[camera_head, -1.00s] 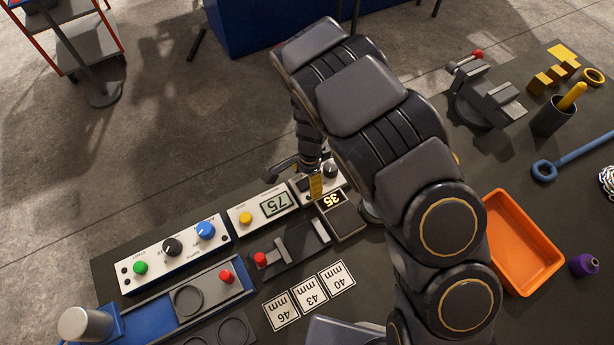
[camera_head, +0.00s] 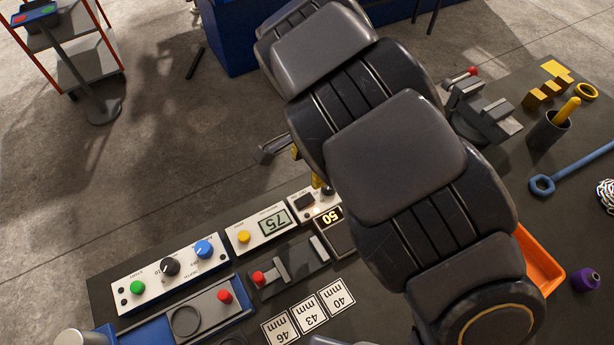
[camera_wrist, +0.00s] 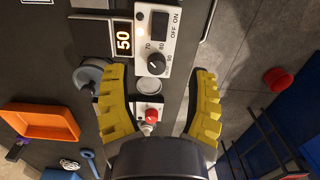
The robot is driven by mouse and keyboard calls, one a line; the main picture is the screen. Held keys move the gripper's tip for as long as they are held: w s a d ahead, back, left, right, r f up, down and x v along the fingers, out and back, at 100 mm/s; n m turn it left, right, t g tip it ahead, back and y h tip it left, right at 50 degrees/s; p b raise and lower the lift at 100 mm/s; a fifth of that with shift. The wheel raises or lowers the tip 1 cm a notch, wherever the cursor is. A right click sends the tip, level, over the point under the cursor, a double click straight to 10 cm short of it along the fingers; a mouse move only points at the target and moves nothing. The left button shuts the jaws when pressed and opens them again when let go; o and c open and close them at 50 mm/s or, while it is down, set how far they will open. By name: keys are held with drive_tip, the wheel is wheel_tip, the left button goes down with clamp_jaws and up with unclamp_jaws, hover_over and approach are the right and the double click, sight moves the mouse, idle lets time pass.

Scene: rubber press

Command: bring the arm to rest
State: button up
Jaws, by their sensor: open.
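My gripper (camera_wrist: 162,72) is open, its two yellow fingers spread apart in the wrist view with nothing held between them. It hangs above the control box (camera_wrist: 160,40), which has a black dial and an ON/OFF switch. In the head view my arm crosses the middle and hides most of the gripper; only a bit of yellow finger shows near the bench's far edge.
The bench holds a lit display reading 50 (camera_head: 329,217), a panel reading 75 (camera_head: 275,223), a knob panel (camera_head: 170,271) and number cards (camera_head: 309,313). An orange tray (camera_head: 541,262) and a vise (camera_head: 478,108) are at right. Open floor (camera_head: 190,150) lies beyond.

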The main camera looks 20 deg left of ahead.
drive_tip(key=shift+r, duration=0.3)
drive_tip(key=s+d+r+n, duration=0.3)
drive_tip(key=s+d+r, duration=0.3)
drive_tip(key=d+r, duration=0.55)
drive_tip(key=s+d+r+n, duration=0.2)
drive_tip(key=s+d+n, duration=0.1)
drive_tip(key=s, duration=0.5)
drive_tip(key=s+d+r+n+g, duration=0.1)
drive_tip(key=s+d+r+n, duration=0.1)
drive_tip(key=s+d, duration=0.3)
drive_tip(key=s+n, duration=0.1)
drive_tip(key=s, duration=0.2)
drive_tip(key=shift+s+d+r+h, duration=0.15)
drive_tip(key=shift+s+d+h, duration=0.05)
drive_tip(key=shift+h, duration=0.1)
